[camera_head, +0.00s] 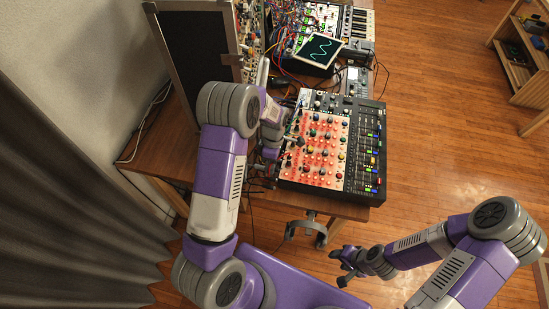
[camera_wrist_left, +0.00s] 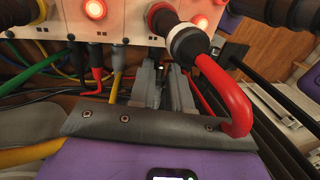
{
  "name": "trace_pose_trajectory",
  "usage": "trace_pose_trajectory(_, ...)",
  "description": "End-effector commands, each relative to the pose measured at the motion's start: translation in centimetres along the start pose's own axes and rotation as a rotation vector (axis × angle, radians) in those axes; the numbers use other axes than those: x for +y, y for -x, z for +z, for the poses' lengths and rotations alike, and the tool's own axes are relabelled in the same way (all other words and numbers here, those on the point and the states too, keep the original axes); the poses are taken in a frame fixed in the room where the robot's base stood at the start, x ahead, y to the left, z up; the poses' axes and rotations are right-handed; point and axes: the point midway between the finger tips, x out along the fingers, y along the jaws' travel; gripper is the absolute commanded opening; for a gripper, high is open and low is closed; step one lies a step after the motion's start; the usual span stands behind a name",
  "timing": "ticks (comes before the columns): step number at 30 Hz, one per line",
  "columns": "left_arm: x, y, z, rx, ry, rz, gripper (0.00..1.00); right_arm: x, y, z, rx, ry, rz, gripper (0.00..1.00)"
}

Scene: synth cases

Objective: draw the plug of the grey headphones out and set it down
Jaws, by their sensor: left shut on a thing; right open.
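My left gripper (camera_head: 271,135) is beside the left edge of the mixer (camera_head: 300,170). In the left wrist view its grey fingers (camera_wrist_left: 164,82) point at the panel's lower edge and are shut on a small dark thing, seemingly the plug, mostly hidden between them. I cannot tell whether the plug is still in its socket. A grey curved thing (camera_head: 312,232) at the table's front edge may be the headphones. My right gripper (camera_head: 345,268) is open and empty, out over the floor in front of the table.
A thick red cable (camera_wrist_left: 213,80) with a black and white collar loops close over my left gripper. Several coloured cables (camera_wrist_left: 95,75) run into the panel beside it. A dark upright panel (camera_head: 195,55), a tilted screen (camera_head: 318,46) and patch modules stand behind.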

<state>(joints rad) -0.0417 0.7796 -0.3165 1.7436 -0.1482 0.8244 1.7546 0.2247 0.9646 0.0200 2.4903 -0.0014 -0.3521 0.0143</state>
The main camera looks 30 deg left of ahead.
Motion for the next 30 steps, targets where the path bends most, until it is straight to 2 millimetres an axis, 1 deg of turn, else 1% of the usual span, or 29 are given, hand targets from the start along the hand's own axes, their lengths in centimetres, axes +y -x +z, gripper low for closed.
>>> trace_pose_trajectory(16,1.2,-5.1,0.0,0.000,0.000,0.001,0.00,1.5,-3.8,-0.1,0.000,0.000,0.000,0.48)
trace_pose_trajectory(20,1.4,-5.5,0.0,0.000,-0.001,0.001,0.00,1.6,-4.2,-0.2,0.000,0.000,0.000,0.48)
trace_pose_trajectory(28,1.4,-5.5,0.0,0.000,-0.001,0.001,0.00,1.5,-4.1,-0.2,0.000,0.000,0.000,0.48)
trace_pose_trajectory(29,1.4,-5.5,0.0,0.000,-0.001,0.001,0.22,1.5,-4.1,-0.2,0.000,0.000,0.000,0.48)
trace_pose_trajectory(30,1.4,-5.5,0.0,0.000,-0.001,0.001,0.28,1.5,-4.1,-0.2,0.000,0.000,0.000,0.48)
